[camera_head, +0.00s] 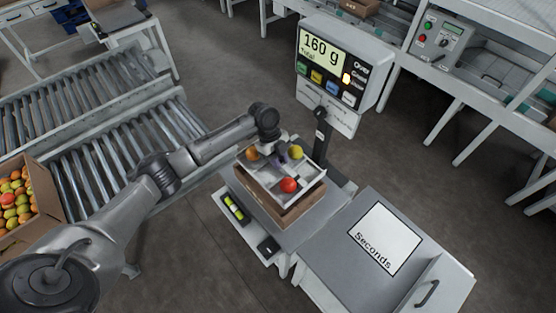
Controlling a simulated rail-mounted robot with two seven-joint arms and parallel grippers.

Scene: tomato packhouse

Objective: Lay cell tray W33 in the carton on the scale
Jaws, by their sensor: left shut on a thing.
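My left gripper (281,155) reaches in from the left and is shut on the tray. The brown carton (268,206) is below the tray on the scale (318,212). The tray covers most of the carton's opening, and I cannot tell whether it rests inside or hangs just above. The scale's display (324,50) reads 160 g Total. My right gripper is not in view.
A grey box marked Seconds (385,238) stands right of the scale. A carton of tomatoes (45,205) is at the left edge, beside roller conveyors (95,165). The scale's display post (320,140) rises close behind the tray. A label device (234,207) lies at front left.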

